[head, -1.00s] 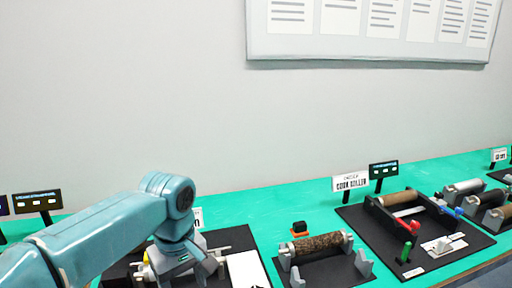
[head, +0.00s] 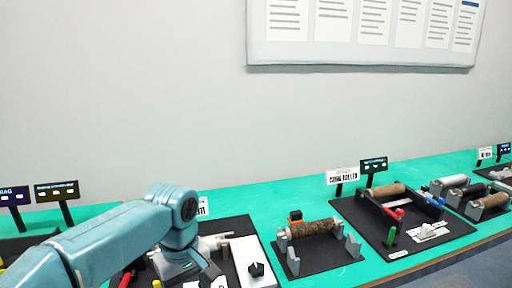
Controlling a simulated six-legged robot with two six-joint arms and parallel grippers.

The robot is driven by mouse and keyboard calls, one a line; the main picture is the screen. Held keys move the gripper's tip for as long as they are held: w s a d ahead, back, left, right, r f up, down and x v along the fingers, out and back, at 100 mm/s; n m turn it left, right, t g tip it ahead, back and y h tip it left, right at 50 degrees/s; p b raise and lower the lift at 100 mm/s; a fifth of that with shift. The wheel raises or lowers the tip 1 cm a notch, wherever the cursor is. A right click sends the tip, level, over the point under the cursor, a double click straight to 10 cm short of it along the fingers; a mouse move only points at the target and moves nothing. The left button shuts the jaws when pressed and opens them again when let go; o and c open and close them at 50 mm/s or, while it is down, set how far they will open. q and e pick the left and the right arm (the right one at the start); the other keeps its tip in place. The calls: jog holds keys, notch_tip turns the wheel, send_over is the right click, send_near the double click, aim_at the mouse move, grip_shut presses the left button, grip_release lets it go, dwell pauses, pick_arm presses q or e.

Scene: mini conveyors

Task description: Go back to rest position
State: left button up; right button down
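My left arm (head: 110,240) comes in from the lower left, and its wrist bends down over a black station board. My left gripper (head: 200,279) is at the bottom edge of the head view, its fingertips cut off or hidden, so its opening cannot be judged. Nothing is seen held in it. My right gripper is not in view.
A teal bench (head: 225,203) runs along the grey wall. A brown roller (head: 308,229) rests on grey supports. To its right is a mini conveyor (head: 375,213) with red and green handles. A white panel with a black knob (head: 257,269) is beside my gripper. Small signs (head: 341,177) stand behind.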

pick_arm(q)
jog(key=s+d+f+m+h, duration=0.1)
jog(key=s+f+m, duration=0.1)
jog(key=f, duration=1.1)
jog(key=s+d+f+m+h, duration=0.1)
jog(key=s+f+m+h, duration=0.1)
jog(key=f, duration=1.1)
jog(key=s+f+m, duration=0.1)
jog(key=s+f, duration=1)
jog(key=s, duration=0.5)
jog(key=shift+s+a+f+m+h, duration=0.2)
jog(key=shift+s+a+m+h, duration=0.1)
jog(key=shift+h, duration=0.1)
